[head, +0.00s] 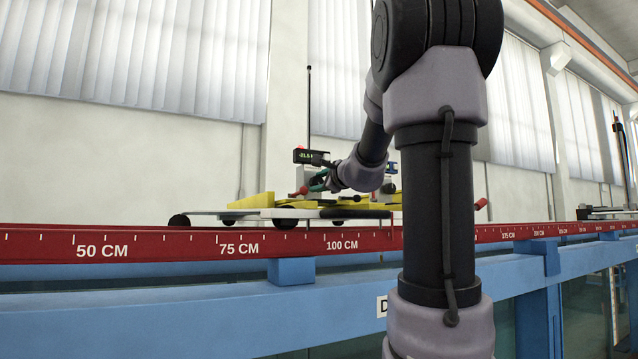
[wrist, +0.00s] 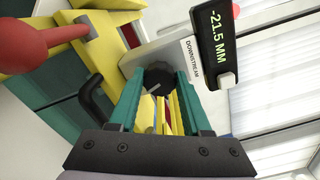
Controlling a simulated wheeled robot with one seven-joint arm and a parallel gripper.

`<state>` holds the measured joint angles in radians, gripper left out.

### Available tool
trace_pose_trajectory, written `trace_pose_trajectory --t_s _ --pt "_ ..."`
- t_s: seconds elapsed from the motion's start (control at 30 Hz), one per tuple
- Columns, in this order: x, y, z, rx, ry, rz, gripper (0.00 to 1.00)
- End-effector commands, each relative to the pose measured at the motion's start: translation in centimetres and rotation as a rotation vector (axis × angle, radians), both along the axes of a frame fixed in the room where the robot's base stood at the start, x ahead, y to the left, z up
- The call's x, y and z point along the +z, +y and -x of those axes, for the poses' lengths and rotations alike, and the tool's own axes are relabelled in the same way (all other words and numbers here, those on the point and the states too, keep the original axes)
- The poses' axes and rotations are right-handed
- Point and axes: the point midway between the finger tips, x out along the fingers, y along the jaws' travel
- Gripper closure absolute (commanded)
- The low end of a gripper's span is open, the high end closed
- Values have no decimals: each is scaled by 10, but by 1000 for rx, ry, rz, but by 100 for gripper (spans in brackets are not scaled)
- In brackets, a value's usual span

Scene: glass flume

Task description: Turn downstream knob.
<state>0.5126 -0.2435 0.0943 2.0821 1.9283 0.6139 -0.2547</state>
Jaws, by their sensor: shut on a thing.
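The downstream knob (wrist: 154,84) is black and round with a pale pointer line. It sits beside a plate labelled DOWNSTREAM (wrist: 192,64) in the wrist view. My gripper (wrist: 158,92) has its two green fingers on either side of the knob, shut on it. A black display (wrist: 215,40) next to the plate reads -21.5 MM. In the head view, my gripper (head: 318,181) is at the carriage, below the small display (head: 312,157); the knob itself cannot be made out there.
The wheeled carriage (head: 250,214) with yellow parts stands on the red scale rail (head: 180,243) near 75 to 100 CM. A red ball handle (wrist: 22,48) and a black curved handle (wrist: 95,98) lie close to my fingers. A thin vertical rod (head: 309,105) rises from the carriage.

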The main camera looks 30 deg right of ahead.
Motion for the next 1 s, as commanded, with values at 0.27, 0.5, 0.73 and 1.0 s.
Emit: trace_pose_trajectory --t_s 0.27,0.5,0.73,1.0 --pt "-2 0 0 -2 -6 260 100" --pt "-3 0 0 -1 -13 486 100" --pt "-4 0 0 0 -19 675 100" --pt "-4 -1 0 0 -24 824 100"
